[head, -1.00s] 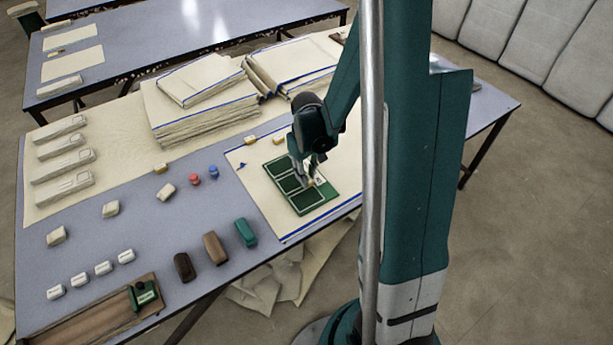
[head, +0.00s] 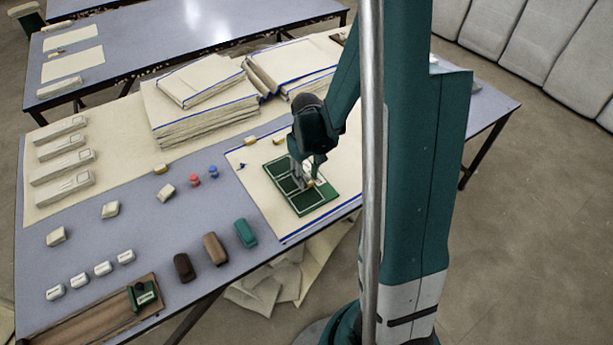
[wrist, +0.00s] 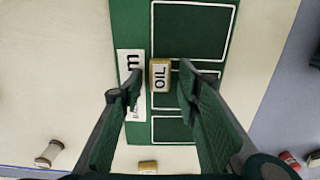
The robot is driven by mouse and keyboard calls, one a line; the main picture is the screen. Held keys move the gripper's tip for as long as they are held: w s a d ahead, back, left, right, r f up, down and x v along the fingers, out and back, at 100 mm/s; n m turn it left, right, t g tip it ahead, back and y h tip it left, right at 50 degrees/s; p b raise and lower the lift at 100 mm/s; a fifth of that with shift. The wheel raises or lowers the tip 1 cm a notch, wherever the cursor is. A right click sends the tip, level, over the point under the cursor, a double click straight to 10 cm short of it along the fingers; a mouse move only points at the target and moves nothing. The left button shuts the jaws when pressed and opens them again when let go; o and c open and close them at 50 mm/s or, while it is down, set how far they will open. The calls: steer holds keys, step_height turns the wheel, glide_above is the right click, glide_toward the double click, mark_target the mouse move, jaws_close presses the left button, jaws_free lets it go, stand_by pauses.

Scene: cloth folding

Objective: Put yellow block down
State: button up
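The yellow block (wrist: 160,75), marked "OIL", shows between my fingertips in the wrist view. It is over the green board (wrist: 190,30), at the left edge of a white-outlined compartment. It seems to rest on the board, though its exact height is hard to tell. My gripper (wrist: 160,82) is open around it, with a narrow gap between each finger and the block. In the head view my gripper (head: 306,178) is low over the green board (head: 318,197), and the block (head: 311,183) is small and partly hidden by the fingers.
A white label (wrist: 130,66) lies on the board left of the block. Other pale yellow blocks (head: 278,140) lie behind the board. Folded cloth stacks (head: 205,115) stand at the back. Red (head: 194,180) and blue (head: 213,172) pieces stand to the left.

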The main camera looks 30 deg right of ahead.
mark_target(306, 178)
step_height(306, 178, up, 12)
steer(key=p, duration=0.3)
stand_by(0.6)
steer(key=shift+r, duration=0.15)
stand_by(0.4)
steer(key=s+a+r+t, duration=0.3)
steer(key=s+a+r, duration=0.3)
steer(key=a+r, duration=0.2)
steer(key=s+a+r+t, duration=0.4)
steer(key=s+a+r, duration=0.3)
steer(key=r, duration=0.5)
steer(key=shift+s+a, duration=0.3)
steer(key=shift+a, duration=1)
steer(key=shift+o, duration=0.5)
steer(key=shift+w+r, duration=0.1)
